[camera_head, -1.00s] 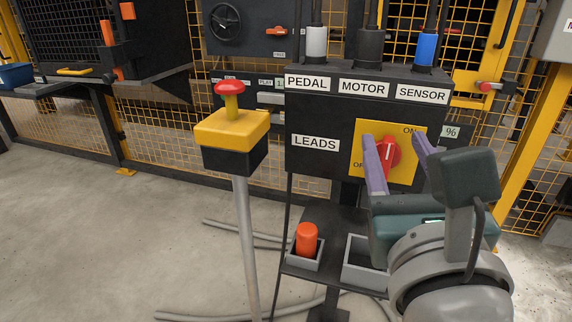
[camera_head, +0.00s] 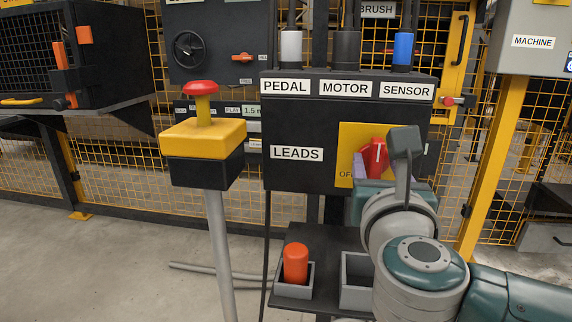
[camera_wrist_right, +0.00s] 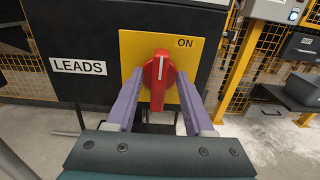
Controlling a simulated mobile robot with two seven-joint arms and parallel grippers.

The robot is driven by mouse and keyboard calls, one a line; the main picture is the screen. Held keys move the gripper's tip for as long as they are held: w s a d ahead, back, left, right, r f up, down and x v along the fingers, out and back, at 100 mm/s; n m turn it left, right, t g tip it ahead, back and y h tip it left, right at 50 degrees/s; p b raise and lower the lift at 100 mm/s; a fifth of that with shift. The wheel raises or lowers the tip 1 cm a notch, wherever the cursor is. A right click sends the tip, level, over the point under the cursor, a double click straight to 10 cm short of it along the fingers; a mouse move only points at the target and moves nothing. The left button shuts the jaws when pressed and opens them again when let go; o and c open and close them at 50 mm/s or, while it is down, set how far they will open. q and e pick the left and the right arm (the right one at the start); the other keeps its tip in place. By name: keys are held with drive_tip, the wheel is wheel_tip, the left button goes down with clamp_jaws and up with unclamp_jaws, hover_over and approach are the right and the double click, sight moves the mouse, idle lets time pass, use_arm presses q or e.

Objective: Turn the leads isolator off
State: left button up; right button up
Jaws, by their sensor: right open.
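The leads isolator is a red rotary handle (camera_head: 375,155) on a yellow plate (camera_head: 352,138), right of the LEADS label on a dark box. In the right wrist view the handle (camera_wrist_right: 158,80) stands nearly upright, its white mark at the top end. ON is printed at the plate's upper right; in the head view OFF is partly visible at lower left. My right gripper (camera_wrist_right: 160,76) is open, one purple finger on each side of the handle, with visible gaps. In the head view my wrist hides most of the right gripper (camera_head: 388,182). My left gripper is out of view.
PEDAL, MOTOR and SENSOR plugs stand on top of the box (camera_head: 285,110). A yellow post box with a red button (camera_head: 201,88) stands to the left. Below, a shelf (camera_head: 322,238) carries an orange plug (camera_head: 296,262) in a grey holder. Mesh fencing lies behind.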

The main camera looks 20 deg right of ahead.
drive_tip(key=shift+w, duration=0.1)
clamp_jaws()
idle(0.4)
